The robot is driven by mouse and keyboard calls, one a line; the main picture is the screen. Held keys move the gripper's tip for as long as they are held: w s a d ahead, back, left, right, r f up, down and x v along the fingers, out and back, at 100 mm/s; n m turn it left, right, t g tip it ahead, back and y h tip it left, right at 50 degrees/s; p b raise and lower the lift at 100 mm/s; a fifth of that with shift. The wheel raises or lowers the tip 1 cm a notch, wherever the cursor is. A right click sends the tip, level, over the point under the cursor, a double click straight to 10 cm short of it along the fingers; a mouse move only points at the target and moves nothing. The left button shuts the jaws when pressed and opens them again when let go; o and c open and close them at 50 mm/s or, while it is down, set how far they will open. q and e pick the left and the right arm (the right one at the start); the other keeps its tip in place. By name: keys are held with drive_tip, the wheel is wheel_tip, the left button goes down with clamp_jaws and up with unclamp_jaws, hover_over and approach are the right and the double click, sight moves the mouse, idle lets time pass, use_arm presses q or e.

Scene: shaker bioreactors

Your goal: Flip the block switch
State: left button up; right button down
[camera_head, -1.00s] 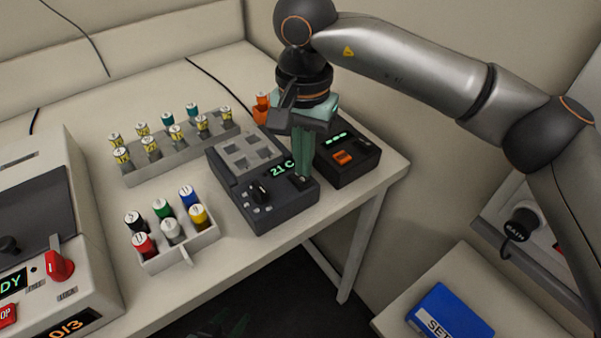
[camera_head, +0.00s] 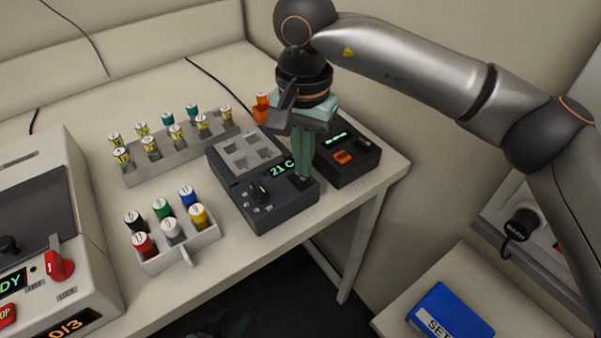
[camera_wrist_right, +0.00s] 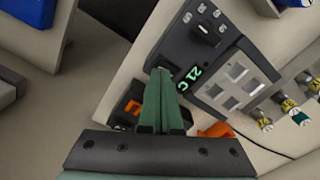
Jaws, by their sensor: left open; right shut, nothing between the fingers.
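The dark grey heating block (camera_head: 270,212) stands on the bench with a grid of square wells, a black knob (camera_head: 259,190) and a green "21 C" display (camera_head: 283,168). A small black switch (camera_head: 302,182) sits at its front right corner. My right gripper (camera_head: 303,176) points down with its green fingers shut and empty, its tips at or just above this switch. In the right wrist view the fingertips (camera_wrist_right: 160,72) cover the switch area beside the display, so the switch position and any contact cannot be told. My left gripper (camera_head: 232,326) is dim and low, below the bench edge, open.
A black box (camera_head: 365,170) with an orange part stands close right of the block. A vial rack (camera_head: 150,172) and a tray of coloured caps (camera_head: 205,240) stand to the left. A blue box (camera_head: 450,312) lies on the lower right table.

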sight(303, 179)
drive_tip(key=shift+f+b, duration=0.75)
drive_tip(key=shift+f, duration=0.25)
idle(0.4)
drive_tip(key=shift+r+p, duration=2.45)
drive_tip(key=shift+r, duration=1.15)
drive_tip(key=shift+f, duration=0.1)
